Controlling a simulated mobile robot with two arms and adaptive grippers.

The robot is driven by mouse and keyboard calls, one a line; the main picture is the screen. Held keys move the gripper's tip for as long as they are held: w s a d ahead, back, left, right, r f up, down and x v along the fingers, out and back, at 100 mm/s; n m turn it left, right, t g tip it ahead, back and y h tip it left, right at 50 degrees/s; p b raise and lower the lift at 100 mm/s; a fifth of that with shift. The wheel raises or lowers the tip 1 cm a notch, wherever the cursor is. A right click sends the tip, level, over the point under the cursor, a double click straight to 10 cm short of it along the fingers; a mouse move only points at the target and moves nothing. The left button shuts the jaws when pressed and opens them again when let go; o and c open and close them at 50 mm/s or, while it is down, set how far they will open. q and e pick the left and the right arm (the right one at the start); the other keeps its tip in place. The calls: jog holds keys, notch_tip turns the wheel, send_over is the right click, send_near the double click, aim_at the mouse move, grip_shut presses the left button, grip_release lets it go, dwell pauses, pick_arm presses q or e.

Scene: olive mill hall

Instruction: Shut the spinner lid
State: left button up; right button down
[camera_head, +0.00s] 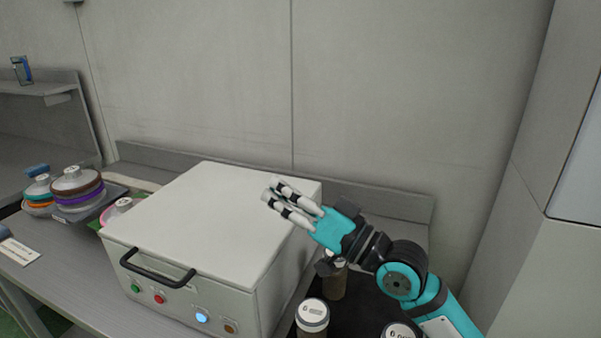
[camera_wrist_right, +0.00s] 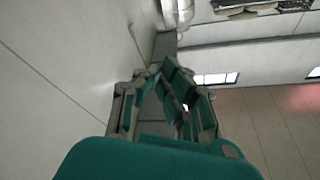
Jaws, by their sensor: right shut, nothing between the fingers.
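The spinner is a light grey box on the bench in the head view. Its flat lid (camera_head: 215,215) lies level over the body (camera_head: 240,308), with no gap that I can see along the front edge. A black bar handle (camera_head: 150,272) is on the front. My right gripper (camera_head: 269,190) is over the right part of the lid, fingers shut and empty; I cannot tell whether it touches the lid. The right wrist view shows the same gripper's fingers (camera_wrist_right: 160,95) closed together. My left gripper is out of view.
Bottles with white caps (camera_head: 313,315) stand on a dark surface right of the spinner, under my right arm. Stacked round items with coloured rims (camera_head: 77,182) sit on the left. A low ledge and wall (camera_head: 370,100) close off the back. A shelf (camera_head: 40,88) is far left.

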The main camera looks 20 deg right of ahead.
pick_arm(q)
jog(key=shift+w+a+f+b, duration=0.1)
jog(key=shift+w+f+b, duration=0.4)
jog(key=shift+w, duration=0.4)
pick_arm(e)
jog(key=shift+s+a+f, duration=0.15)
jog(key=shift+s+f, duration=0.05)
jog(key=shift+f, duration=0.35)
jog(key=shift+s+a+f, duration=0.15)
jog(key=shift+f, duration=0.4)
jog(key=shift+s+a+f, duration=0.15)
jog(key=shift+s+f, duration=0.05)
jog(key=shift+f, duration=0.35)
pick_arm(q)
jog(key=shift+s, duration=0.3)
pick_arm(e)
jog(key=shift+r, duration=0.1)
